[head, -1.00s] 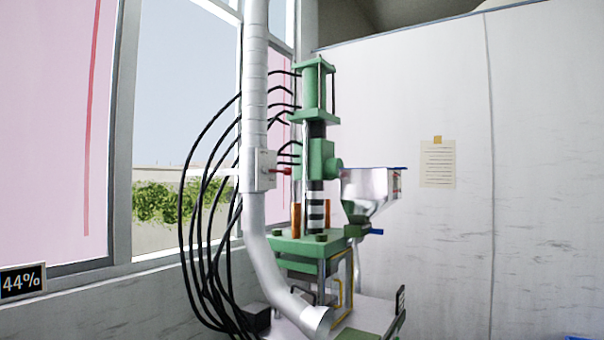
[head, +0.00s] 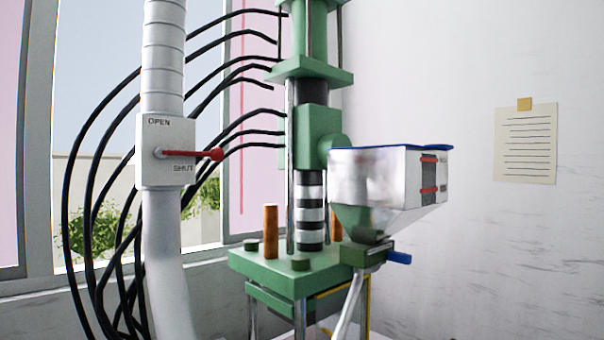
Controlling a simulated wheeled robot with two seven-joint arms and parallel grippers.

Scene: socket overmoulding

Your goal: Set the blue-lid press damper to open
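The green press (head: 322,130) stands in the middle of the head view, with a metal hopper (head: 372,188) under a blue lid (head: 390,147) on its right side. The damper box (head: 148,178) is a white box on the silver duct (head: 163,60) left of the press. Its red-knobbed lever (head: 188,153) points right, about horizontal. The box is marked OPEN at its top and SHUT below the lever at lower right. Neither of my grippers shows in the head view.
Several black hoses (head: 98,170) loop between the duct and the press and pass behind the damper box. A blue handle (head: 398,257) sticks out below the hopper. A paper notice (head: 526,143) hangs on the white wall at right. The space in front of the damper box looks clear.

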